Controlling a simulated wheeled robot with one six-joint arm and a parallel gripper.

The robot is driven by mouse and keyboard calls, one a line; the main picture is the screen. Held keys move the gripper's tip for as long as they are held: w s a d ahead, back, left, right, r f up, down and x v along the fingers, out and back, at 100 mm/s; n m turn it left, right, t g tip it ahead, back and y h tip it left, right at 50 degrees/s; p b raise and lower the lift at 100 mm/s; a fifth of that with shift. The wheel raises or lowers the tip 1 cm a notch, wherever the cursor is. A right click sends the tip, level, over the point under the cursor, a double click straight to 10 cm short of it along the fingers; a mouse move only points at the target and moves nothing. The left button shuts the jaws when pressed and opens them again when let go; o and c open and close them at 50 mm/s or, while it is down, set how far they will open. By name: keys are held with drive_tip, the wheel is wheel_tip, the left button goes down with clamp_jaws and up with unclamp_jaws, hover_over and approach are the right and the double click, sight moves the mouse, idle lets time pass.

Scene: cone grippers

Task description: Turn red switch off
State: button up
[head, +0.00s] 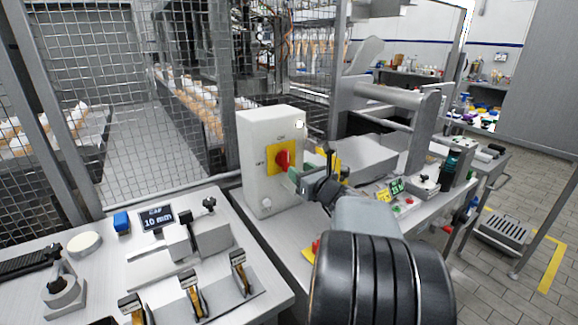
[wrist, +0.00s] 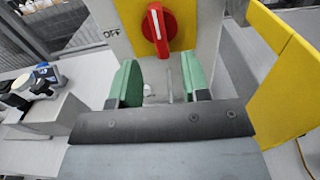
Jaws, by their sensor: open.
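The red switch (head: 283,161) is a rotary knob on a yellow plate (head: 270,157) on the front of a white box (head: 255,190). In the wrist view the red switch (wrist: 157,30) stands nearly upright, tilted slightly, with a white mark near its top. The word OFF is printed on the box to the left of the yellow plate. My gripper (head: 300,172) is close in front of the switch in the head view. In the wrist view its green fingertips (wrist: 160,82) are apart, just below the knob, with nothing between them.
A yellow panel (wrist: 285,50) stands close on the right in the wrist view. A bench with clamps and a 10 mm display (head: 157,217) is at the left. A metal mesh fence (head: 120,90) rises behind. A grey machine (head: 390,110) stands to the right of the box.

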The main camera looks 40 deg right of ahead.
sight(288, 163)
drive_tip(key=shift+w+d, duration=0.2)
drive_tip(key=shift+w, duration=2.8)
clamp_jaws()
